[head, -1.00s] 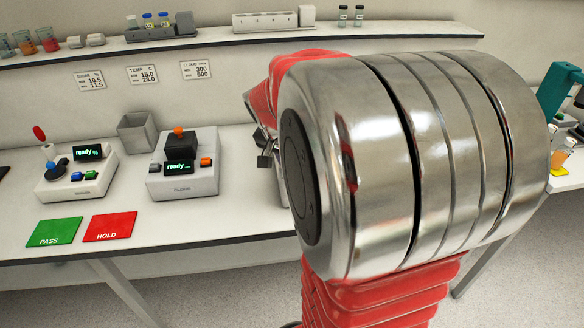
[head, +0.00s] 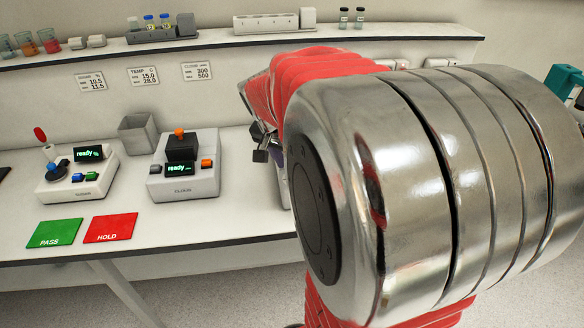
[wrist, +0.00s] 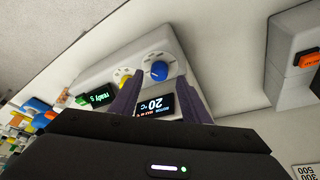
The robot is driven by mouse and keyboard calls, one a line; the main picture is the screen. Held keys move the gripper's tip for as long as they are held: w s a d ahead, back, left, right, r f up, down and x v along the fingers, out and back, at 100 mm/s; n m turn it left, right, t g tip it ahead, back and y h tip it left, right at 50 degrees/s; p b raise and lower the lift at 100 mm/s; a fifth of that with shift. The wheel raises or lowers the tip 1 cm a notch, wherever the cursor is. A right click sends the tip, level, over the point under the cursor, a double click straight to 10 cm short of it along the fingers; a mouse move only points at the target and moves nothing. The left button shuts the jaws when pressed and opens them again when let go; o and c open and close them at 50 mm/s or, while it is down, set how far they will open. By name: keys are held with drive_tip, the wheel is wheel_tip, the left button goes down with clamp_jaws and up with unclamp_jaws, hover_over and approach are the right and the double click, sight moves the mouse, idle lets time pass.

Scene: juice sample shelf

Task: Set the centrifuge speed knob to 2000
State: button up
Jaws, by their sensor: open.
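My gripper (wrist: 163,82) is open in the wrist view, its two dark fingers apart on either side of a blue knob (wrist: 159,70) and a small display (wrist: 154,105) reading about 20 °C. The knob sits on a round white dial on a pale instrument (wrist: 98,68). The fingers seem apart from the knob; their depth is hard to judge. I cannot read the dial's marks or tell whether this is the centrifuge. In the head view my gripper (head: 262,148) shows only partly at the arm's left edge, and my arm hides the bench behind it.
In the head view, a cloud meter (head: 184,186) and another ready-lit instrument (head: 75,182) stand left, with a grey bin (head: 137,133) behind. Green PASS (head: 54,233) and red HOLD (head: 110,228) mats lie in front. The wrist view shows an orange-buttoned box (wrist: 290,75) at right.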

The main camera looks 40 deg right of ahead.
drive_tip(key=v, duration=1)
drive_tip(key=shift+a+r, duration=0.2)
drive_tip(key=shift+r, duration=0.15)
drive_tip(key=s+a+f+n+t+y, duration=0.1)
drive_tip(key=s+a+f+n, duration=0.1)
drive_tip(key=a, duration=0.5)
drive_tip(key=s+a+f+n+t+y, duration=0.1)
drive_tip(key=s+a+f+n, duration=0.1)
drive_tip(key=s+a+n, duration=0.2)
drive_tip(key=s+a+f+n+t+y, duration=0.2)
drive_tip(key=a+n, duration=0.6)
drive_tip(key=a, duration=0.4)
drive_tip(key=shift+s+a+f, duration=0.2)
drive_tip(key=shift+s+f, duration=0.05)
drive_tip(key=shift+s, duration=0.2)
